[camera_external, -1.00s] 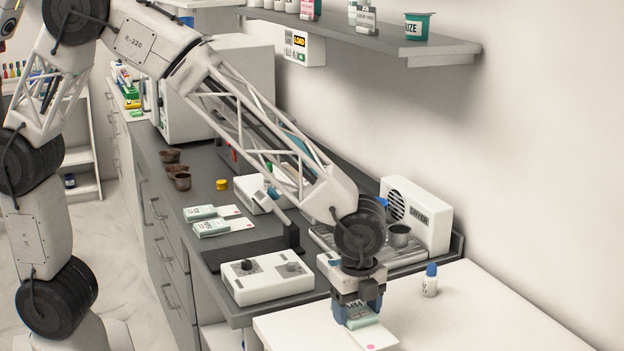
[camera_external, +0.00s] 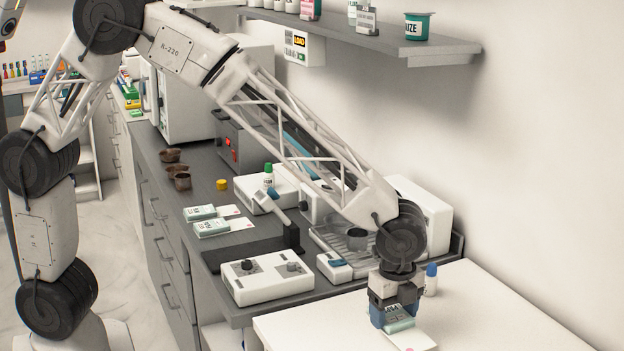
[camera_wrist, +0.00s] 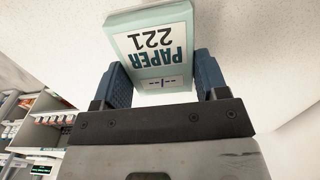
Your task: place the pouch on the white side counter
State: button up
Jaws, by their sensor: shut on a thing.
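My gripper (camera_external: 396,308) is over the white side counter (camera_external: 480,310) at the lower right of the external view. It is shut on the pouch (camera_external: 402,325), a pale green and white packet. In the wrist view the pouch (camera_wrist: 155,45) sits between my blue fingers (camera_wrist: 162,82), with "PAPER 221" printed on its label upside down. The pouch is low near the white surface. I cannot tell whether it touches the counter.
A bottle with a blue cap (camera_external: 431,280) stands on the white counter close behind my gripper. A white control box (camera_external: 268,283) and two similar packets (camera_external: 211,228) sit on the dark counter to the left. The right part of the white counter is clear.

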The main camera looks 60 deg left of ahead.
aim_at(393, 315)
jog(key=shift+f, duration=1.75)
jog(key=shift+f, duration=0.15)
jog(key=o, duration=0.9)
notch_tip(393, 315, up, 12)
jog(key=shift+r, duration=0.15)
jog(key=shift+a+r, duration=0.1)
